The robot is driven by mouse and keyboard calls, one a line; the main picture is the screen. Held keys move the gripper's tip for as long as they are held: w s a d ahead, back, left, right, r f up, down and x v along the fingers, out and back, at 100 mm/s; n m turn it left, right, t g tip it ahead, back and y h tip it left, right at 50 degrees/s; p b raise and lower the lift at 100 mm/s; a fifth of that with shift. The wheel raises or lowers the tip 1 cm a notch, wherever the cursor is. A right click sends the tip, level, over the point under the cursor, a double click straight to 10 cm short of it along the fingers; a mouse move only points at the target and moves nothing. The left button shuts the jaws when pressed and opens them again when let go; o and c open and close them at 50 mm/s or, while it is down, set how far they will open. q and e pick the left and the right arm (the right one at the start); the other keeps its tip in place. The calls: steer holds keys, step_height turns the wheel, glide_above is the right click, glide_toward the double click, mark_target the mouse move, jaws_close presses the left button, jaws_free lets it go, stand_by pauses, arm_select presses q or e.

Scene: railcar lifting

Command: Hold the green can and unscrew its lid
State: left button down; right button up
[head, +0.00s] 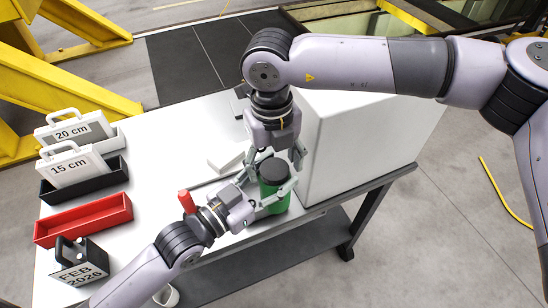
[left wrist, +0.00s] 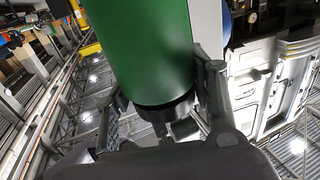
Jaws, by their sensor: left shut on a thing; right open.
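The green can (head: 274,199) stands upright near the front right of the white table, with a dark lid (head: 273,171) on top. My left gripper (head: 262,203) reaches in from the left and is shut on the can's side. In the left wrist view the green can (left wrist: 153,50) fills the upper middle, its black end (left wrist: 163,112) between the fingers. My right gripper (head: 275,174) comes down from above, its fingers open on both sides of the lid. Whether they touch the lid I cannot tell.
A large white box (head: 345,140) stands just right of the can. Labelled cases (head: 72,168), a red tray (head: 85,220) and a black FEB 2026 block (head: 80,262) line the left side. A small white block (head: 227,157) lies behind my left gripper. The table's front edge is close.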

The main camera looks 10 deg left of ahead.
steer(key=shift+c, duration=0.4)
steer(key=c, duration=1.1)
steer(key=n, duration=0.3)
steer(key=o, duration=1.2)
steer(key=shift+o, duration=0.2)
steer(key=shift+r, duration=0.1)
steer(key=shift+a+r, duration=0.1)
steer(key=shift+r, duration=2.1)
